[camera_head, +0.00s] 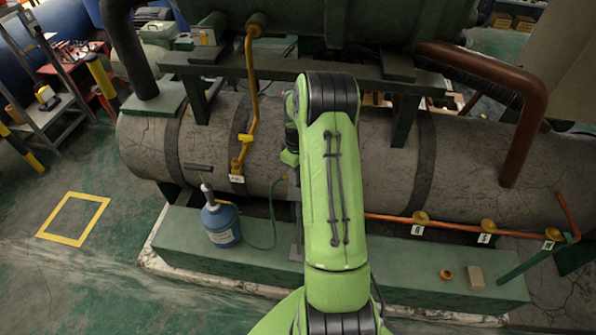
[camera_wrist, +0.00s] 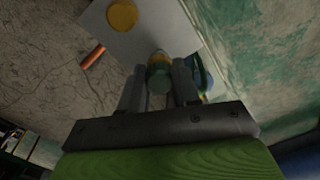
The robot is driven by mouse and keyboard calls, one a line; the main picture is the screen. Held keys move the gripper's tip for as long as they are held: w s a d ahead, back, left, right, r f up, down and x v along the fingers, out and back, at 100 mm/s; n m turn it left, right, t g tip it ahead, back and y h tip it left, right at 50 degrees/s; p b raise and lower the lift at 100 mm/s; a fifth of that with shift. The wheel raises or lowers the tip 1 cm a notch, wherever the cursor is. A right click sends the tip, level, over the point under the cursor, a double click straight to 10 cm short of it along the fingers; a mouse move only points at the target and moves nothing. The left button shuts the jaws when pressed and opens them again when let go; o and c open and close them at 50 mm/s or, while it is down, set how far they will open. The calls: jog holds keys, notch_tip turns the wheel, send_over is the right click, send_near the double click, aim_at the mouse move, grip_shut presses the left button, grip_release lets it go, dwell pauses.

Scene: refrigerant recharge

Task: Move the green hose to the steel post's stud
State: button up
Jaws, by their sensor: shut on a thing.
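The green hose (camera_head: 273,225) leaves the blue cylinder (camera_head: 222,224) and loops up toward my arm, its upper end near the arm's left edge. In the wrist view my gripper (camera_wrist: 158,82) is shut on the hose's green and brass end fitting (camera_wrist: 158,76), which sits between the two grey fingers. In the head view my green arm hides the fingers. A narrow grey upright, perhaps the steel post (camera_head: 297,212), shows just left of my arm, mostly hidden; I cannot make out its stud. A pale grey plate with a yellow disc (camera_wrist: 122,14) lies beyond the fingertips in the wrist view.
The cracked grey tank (camera_head: 390,150) lies behind the green plinth (camera_head: 400,278). A yellow pipe (camera_head: 252,90) drops to a valve at left. A copper pipe with tagged valves (camera_head: 420,217) runs at right. A small block (camera_head: 475,277) and an orange ring (camera_head: 445,274) lie on the plinth.

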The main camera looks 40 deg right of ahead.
jog(key=shift+f, duration=0.2)
jog(key=o, duration=1.1)
jog(key=shift+r, duration=0.15)
notch_tip(320, 180, up, 16)
jog(key=p, duration=0.1)
jog(key=shift+f, duration=0.25)
